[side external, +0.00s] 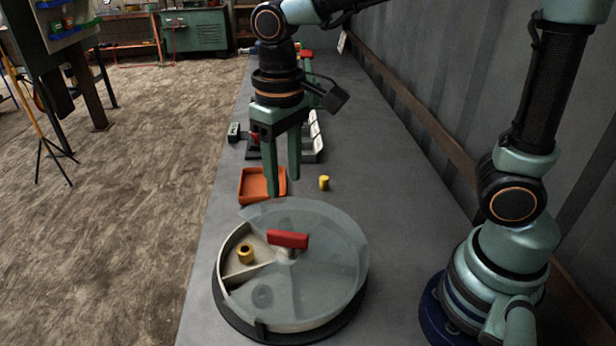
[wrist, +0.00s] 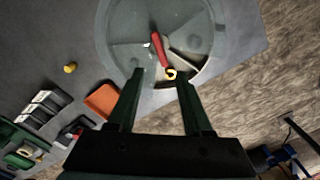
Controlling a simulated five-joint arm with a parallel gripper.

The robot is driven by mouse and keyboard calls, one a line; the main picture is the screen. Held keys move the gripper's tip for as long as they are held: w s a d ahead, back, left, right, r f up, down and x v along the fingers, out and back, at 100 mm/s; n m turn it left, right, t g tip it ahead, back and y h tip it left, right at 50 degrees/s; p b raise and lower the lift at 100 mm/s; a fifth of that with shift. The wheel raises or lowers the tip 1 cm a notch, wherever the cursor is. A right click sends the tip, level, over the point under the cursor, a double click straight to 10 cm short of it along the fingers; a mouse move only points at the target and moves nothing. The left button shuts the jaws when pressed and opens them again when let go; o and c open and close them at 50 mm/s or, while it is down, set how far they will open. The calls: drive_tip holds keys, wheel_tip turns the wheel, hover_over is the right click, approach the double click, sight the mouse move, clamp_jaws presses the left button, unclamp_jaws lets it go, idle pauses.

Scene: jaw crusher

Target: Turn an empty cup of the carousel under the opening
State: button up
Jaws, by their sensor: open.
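The round carousel (side external: 234,307) stands on the bench with a translucent cover (side external: 325,262) and a red handle (side external: 288,239) on top. The cover's opening is on the left side. A yellow hollow piece (side external: 246,253) lies in the cup showing through it. Dividers show on either side, and other cups are blurred under the cover. In the wrist view the red handle (wrist: 159,48) points toward the yellow piece (wrist: 171,74). My gripper (side external: 283,187) is open and empty, above and behind the carousel; its fingertips also show in the wrist view (wrist: 160,77).
An orange tray (side external: 243,190) and a yellow cylinder (side external: 324,183) sit behind the carousel. Farther back are a small red-and-dark device (side external: 254,140) and pale blocks (side external: 316,135). A wall runs along the right. The bench's left edge is close to the carousel.

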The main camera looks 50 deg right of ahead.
sight(287, 233)
wheel_tip(287, 233, down, 12)
drive_tip(key=n, duration=0.5)
idle(0.4)
clamp_jaws()
idle(1.3)
